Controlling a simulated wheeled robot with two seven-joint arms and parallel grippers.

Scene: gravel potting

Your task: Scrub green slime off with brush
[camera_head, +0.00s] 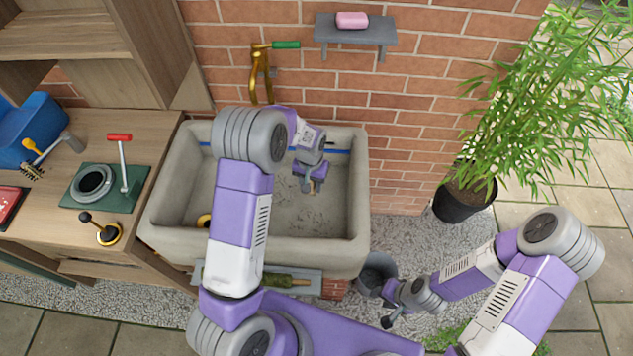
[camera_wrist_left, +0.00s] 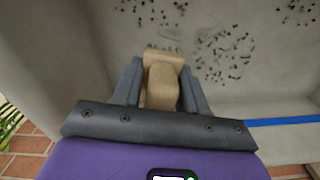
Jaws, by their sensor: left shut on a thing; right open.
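The stone sink (camera_head: 157,215) stands against the brick wall. My left arm reaches over it and my left gripper (camera_head: 311,178) is inside, towards its right end. In the left wrist view this gripper (camera_wrist_left: 162,80) is shut on a wooden brush (camera_wrist_left: 163,88), with its bristle end pointing away from me towards the sink wall. Patches of dark specks (camera_wrist_left: 225,55) mark the pale sink surface there; I see no clearly green slime. Whether the bristles touch the surface I cannot tell. My right gripper (camera_head: 389,318) is open and low over the gravel, beside the grey bucket (camera_head: 375,271).
A brass tap (camera_head: 257,75) and a shelf with pink soap (camera_head: 352,20) are on the wall above the sink. A wooden bench with tools (camera_head: 115,185) stands left. A potted bamboo (camera_head: 466,200) stands right. A bottle (camera_head: 285,281) lies on the ledge in front.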

